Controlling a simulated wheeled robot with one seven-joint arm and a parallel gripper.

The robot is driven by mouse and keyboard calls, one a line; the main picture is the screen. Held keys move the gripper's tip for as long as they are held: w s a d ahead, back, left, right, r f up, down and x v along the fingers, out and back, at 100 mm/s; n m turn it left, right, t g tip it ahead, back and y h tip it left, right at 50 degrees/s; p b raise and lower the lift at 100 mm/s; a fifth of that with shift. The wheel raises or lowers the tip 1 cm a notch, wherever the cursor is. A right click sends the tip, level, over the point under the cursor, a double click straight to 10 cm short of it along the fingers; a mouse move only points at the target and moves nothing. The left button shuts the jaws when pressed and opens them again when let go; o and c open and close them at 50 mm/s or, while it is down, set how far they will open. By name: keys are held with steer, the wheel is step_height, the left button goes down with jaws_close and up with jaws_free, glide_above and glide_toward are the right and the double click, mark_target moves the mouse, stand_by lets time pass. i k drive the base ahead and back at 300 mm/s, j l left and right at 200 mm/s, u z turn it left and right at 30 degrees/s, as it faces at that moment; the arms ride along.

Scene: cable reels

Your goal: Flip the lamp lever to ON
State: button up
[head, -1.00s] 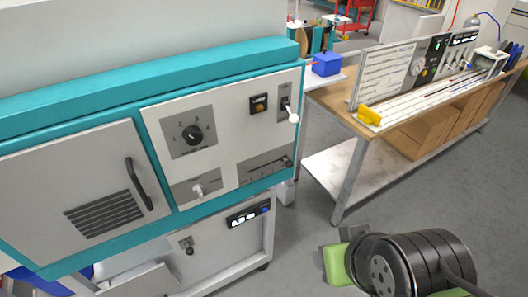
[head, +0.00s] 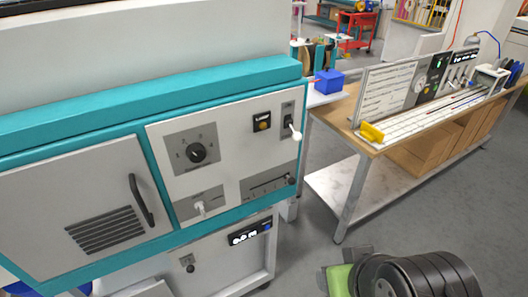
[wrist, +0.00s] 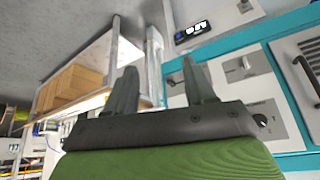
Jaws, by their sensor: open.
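The teal-framed machine (head: 150,103) fills the left of the head view. At the top right of its light panel is a lever with a white tip (head: 295,134) on a small grey plate, its handle pointing down. A dark square lamp indicator (head: 262,121) with a yellow centre sits left of it; its label is too small to read surely. My gripper (head: 346,262) is low in the head view, right of the machine and well apart from the lever. In the wrist view its two dark fingers (wrist: 163,88) are spread with nothing between them.
A rotary dial (head: 197,153), a white-tipped switch (head: 199,208) and a slider (head: 268,186) share the panel. A door handle (head: 140,198) sticks out at left. A wooden-topped workbench (head: 345,113) stands at right. Grey floor (head: 420,210) lies open in front of it.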

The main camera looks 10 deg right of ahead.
mark_target(297, 136)
steer(key=i+l+u, duration=0.2)
steer(key=u, duration=0.2)
steer(key=i+l+u, duration=0.15)
steer(key=u, duration=0.3)
steer(key=l+u, duration=0.4)
steer(key=i+l+u, duration=0.1)
steer(key=l+u, duration=0.55)
steer(key=u, duration=0.2)
steer(key=l+u, duration=0.4)
